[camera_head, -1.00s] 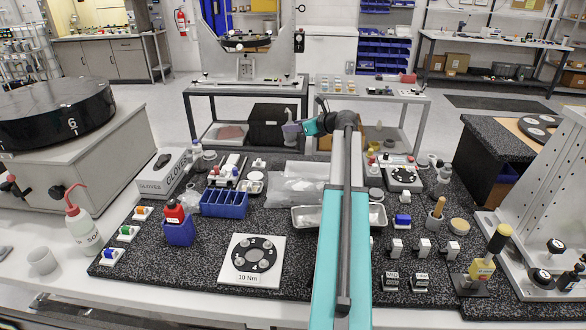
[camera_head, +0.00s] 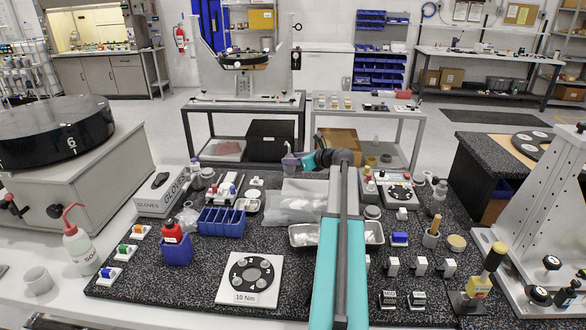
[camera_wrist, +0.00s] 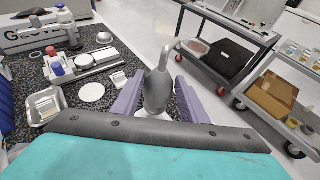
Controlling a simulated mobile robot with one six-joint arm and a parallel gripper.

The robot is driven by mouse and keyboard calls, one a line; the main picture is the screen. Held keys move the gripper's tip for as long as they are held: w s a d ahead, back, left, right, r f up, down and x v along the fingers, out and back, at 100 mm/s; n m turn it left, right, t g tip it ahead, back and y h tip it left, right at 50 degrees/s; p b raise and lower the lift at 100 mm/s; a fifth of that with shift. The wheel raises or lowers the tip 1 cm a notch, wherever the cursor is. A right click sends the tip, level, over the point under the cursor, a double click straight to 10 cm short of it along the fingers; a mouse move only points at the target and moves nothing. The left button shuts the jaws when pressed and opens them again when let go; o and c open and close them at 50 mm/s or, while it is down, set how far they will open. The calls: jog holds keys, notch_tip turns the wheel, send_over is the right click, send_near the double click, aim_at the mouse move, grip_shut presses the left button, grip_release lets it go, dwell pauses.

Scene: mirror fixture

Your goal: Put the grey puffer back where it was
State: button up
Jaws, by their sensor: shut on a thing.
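The grey puffer (camera_wrist: 158,88) is a rounded bulb with a thin curved nozzle, upright in the wrist view. My gripper (camera_wrist: 157,100) is shut on it, with one purple finger on each side. In the head view my gripper (camera_head: 294,162) is at the far edge of the granite table, behind a clear plastic bag. The puffer (camera_head: 288,148) shows there as a small grey tip, and its lower part is hidden by my gripper.
A white disc (camera_wrist: 91,92), a small white block (camera_wrist: 119,79) and a rack with red and blue caps (camera_wrist: 82,65) lie left of the puffer. A blue bin (camera_head: 221,221) and a metal tray (camera_head: 304,236) stand nearer. Floor shows beyond the table's far edge.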

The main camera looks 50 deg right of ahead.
aim_at(294, 167)
jog(key=shift+f+p, duration=0.45)
jog(key=shift+f, duration=1.45)
jog(key=shift+f, duration=0.1)
jog(key=o, duration=0.7)
jog(key=b+v, duration=0.2)
jog(key=v, duration=1)
jog(key=shift+b, duration=0.35)
jog(key=shift+d, duration=0.1)
